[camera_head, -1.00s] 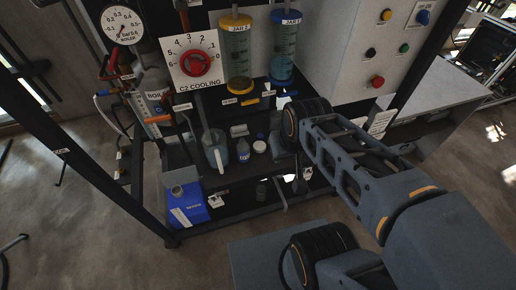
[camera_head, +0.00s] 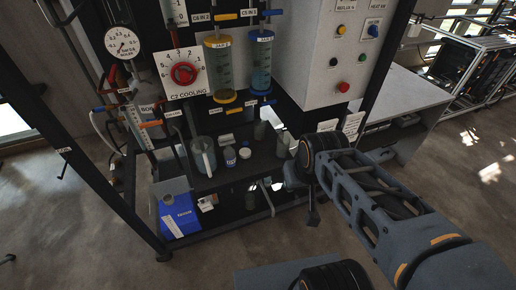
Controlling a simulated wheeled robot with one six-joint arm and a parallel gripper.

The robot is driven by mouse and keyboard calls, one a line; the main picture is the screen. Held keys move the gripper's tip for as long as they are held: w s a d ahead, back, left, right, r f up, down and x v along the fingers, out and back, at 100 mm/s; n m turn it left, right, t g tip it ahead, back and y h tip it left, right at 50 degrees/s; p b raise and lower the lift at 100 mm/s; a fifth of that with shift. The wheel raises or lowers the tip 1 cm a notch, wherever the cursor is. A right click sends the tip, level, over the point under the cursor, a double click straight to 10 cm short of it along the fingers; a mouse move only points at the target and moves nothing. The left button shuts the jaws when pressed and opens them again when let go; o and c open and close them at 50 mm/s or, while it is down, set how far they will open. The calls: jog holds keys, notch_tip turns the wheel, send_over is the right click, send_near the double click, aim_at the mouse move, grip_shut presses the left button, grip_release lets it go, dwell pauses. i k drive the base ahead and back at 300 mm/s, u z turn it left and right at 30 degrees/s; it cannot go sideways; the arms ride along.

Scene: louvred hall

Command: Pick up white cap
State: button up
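A small round white cap (camera_head: 245,153) is on the dark shelf of the rack, just right of a small labelled bottle (camera_head: 230,156). It is too small to tell whether it lies loose or sits on a jar. My gripper (camera_head: 312,214) is at the end of my arm, right of the cap and in front of the rack's right side. It points down, apart from the cap. Its fingers are dark and small, so I cannot tell whether they are open, and I see nothing held.
A clear jug (camera_head: 203,158) stands left of the bottle. A blue container (camera_head: 177,215) is on the lower shelf. Tall jars (camera_head: 218,70) and a red knob (camera_head: 184,73) are above. A dark post (camera_head: 375,75) and grey bench (camera_head: 415,105) stand right.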

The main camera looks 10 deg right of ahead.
aim_at(244, 153)
jog(key=i, duration=1)
jog(key=u, duration=0.75)
